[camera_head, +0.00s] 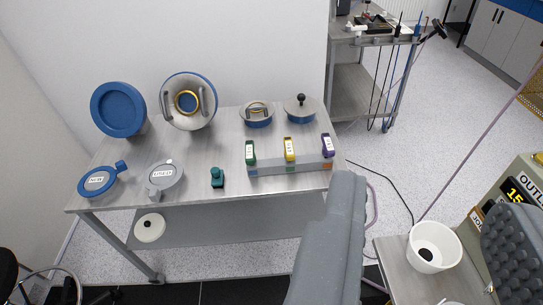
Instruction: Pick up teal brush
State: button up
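A small teal object (217,178), which looks like the teal brush, stands near the front edge of the metal table (220,198), between the grey lidded "USED" container and the block with coloured handles. My gripper (425,195) is in the lower right, its smooth grey finger on the left and its knobbed dark finger at the right edge. The fingers are wide apart with nothing held between them. The gripper is to the right of the teal object and apart from it.
A blue "NEW" container (98,181), the "USED" container (165,177), and a block (290,166) with green, yellow and purple handles flank the teal object. Round vessels (188,101) stand behind. A white cup (433,248) sits on a surface at lower right.

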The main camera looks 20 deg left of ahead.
aim_at(217, 175)
jog(key=u, duration=0.05)
jog(key=i, duration=1.45)
jog(key=u, duration=0.75)
